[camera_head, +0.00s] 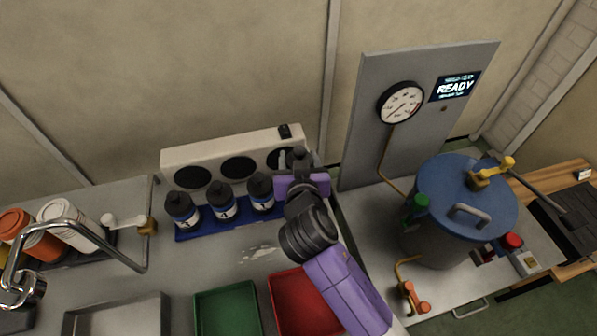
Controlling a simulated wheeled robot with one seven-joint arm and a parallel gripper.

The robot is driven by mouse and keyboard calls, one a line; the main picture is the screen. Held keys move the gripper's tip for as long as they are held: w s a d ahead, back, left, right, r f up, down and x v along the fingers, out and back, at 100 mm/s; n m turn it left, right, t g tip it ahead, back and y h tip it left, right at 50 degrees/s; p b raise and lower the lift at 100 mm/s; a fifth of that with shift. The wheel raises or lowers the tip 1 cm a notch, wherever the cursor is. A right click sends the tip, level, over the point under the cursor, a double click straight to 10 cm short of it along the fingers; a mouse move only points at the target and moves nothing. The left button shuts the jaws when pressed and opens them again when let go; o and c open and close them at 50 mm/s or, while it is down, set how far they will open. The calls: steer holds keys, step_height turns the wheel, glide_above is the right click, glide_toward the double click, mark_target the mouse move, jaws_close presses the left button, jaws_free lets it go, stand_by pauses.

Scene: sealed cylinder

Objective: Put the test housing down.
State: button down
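My gripper (300,185) is over the right end of the blue rack, seen from behind; the purple and black wrist hides most of its fingers. A dark grey rounded part (299,157) shows just beyond it; I cannot tell whether it is the test housing's top or part of the gripper, nor whether it is held. The rack's right end is partly hidden by my arm.
A pale box with dark round openings (216,154) stands behind the rack. Green (228,312) and red (292,300) trays lie in front. A blue-lidded vessel (455,190) and gauge panel (403,102) reading READY stand right.

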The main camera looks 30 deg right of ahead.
steer(key=shift+f, duration=2.7)
steer(key=shift+f, duration=0.2)
steer(key=c, duration=0.5)
jaws_free()
steer(key=shift+r, duration=0.25)
steer(key=b+v, duration=0.2)
steer(key=v, duration=1)
